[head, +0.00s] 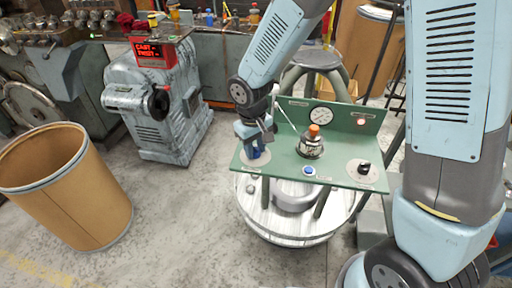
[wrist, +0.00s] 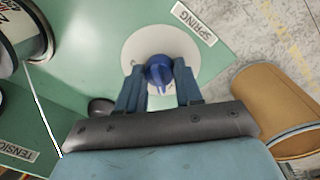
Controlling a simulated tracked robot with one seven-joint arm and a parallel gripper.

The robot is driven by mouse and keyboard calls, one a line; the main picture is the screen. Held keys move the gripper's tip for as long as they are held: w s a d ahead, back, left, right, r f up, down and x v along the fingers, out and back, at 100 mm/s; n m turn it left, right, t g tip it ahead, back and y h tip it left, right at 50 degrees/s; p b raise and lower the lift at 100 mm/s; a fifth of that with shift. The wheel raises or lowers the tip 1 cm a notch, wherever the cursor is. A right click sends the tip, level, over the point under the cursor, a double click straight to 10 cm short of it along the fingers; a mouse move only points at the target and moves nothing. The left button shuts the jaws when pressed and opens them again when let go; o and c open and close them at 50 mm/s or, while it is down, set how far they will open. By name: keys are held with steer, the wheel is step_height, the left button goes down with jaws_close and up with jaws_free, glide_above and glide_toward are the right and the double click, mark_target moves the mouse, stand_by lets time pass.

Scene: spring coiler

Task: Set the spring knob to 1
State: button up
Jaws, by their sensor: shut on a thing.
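The spring knob (wrist: 158,70) is blue and sits on a round white dial (wrist: 146,40) beside a label reading SPRING (wrist: 194,23). My gripper (wrist: 159,86) has a blue finger on each side of the knob and is shut on it. A pale mark shows on the knob's side towards my gripper in the wrist view; I cannot tell which number it points to. A dark mark at the dial's left is partly hidden by a finger. In the head view, my gripper (head: 256,150) is at the left end of the green panel (head: 284,168), hiding much of the dial.
The panel also carries an orange-topped coil unit (head: 312,144), a blue button (head: 309,171), a black knob (head: 364,167), a gauge (head: 321,116) and a red lamp (head: 361,122). A thin pale rod (head: 287,117) rises close to my gripper. A brown bin (head: 66,190) stands at left.

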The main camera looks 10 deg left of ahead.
steer(key=shift+d+n, duration=0.1)
steer(key=shift+n, duration=0.7)
steer(key=o, duration=1)
steer(key=shift+o, duration=0.2)
step_height(320, 180, up, 14)
steer(key=shift+s+a+f, duration=0.2)
steer(key=shift+s+a, duration=0.1)
